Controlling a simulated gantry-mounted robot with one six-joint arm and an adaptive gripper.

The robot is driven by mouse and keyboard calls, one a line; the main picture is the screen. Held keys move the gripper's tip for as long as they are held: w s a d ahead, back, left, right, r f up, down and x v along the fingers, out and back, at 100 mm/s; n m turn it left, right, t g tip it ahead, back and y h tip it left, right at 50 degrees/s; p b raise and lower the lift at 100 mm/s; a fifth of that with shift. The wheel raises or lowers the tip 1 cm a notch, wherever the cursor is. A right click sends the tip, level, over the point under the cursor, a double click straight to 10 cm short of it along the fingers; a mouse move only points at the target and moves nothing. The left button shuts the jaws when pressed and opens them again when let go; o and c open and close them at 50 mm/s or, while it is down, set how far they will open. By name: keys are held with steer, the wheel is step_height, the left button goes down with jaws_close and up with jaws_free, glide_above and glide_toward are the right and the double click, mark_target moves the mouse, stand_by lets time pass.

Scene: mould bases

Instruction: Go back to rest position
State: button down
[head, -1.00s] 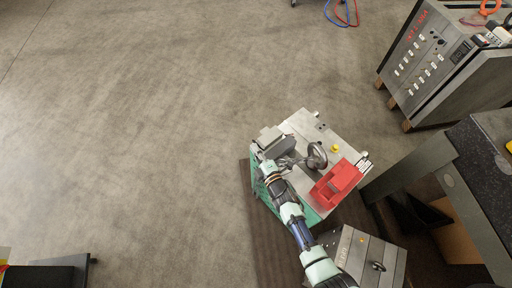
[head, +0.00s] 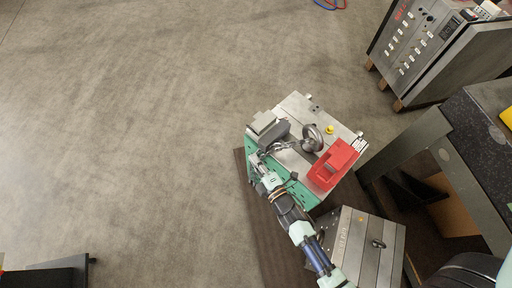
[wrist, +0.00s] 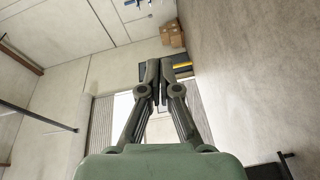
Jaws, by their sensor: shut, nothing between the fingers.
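My gripper (wrist: 160,72) is shut with nothing between its fingers in the wrist view, where it points toward a wall across the room. In the head view my gripper (head: 286,146) is small and dark, over or close to the left part of a mould base (head: 300,105) with a grey top and green side. My arm reaches up to it from the bottom. I cannot tell the exact gap between gripper and mould base.
The mould base carries a metal ring (head: 312,138), a red block (head: 334,164) and a yellow knob (head: 329,129). A grey steel block (head: 361,248) stands below it. A bench (head: 415,145) and a control cabinet (head: 415,50) stand right.

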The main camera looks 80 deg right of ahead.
steer(key=shift+s+a, duration=0.2)
steer(key=shift+s, duration=0.05)
stand_by(0.5)
steer(key=w+a+r+m+t+y+p, duration=0.15)
steer(key=w+a+r, duration=0.25)
steer(key=w+r, duration=0.45)
steer(key=w+a+r+m+t+y+p, duration=0.1)
steer(key=w+a+r+m+y, duration=0.2)
steer(key=w+r, duration=0.55)
steer(key=w+a+r+y+p, duration=0.2)
steer(key=a+r+y, duration=0.4)
steer(key=a, duration=0.8)
steer(key=w+a+r+y+p, duration=0.2)
steer(key=a+r+y, duration=0.2)
steer(key=a+r, duration=0.7)
step_height(320, 180, up, 33)
steer(key=p, duration=3.6)
steer(key=shift+s+a+r+h, duration=0.15)
steer(key=shift+s+a+h, duration=0.05)
steer(key=shift+a+h, duration=0.2)
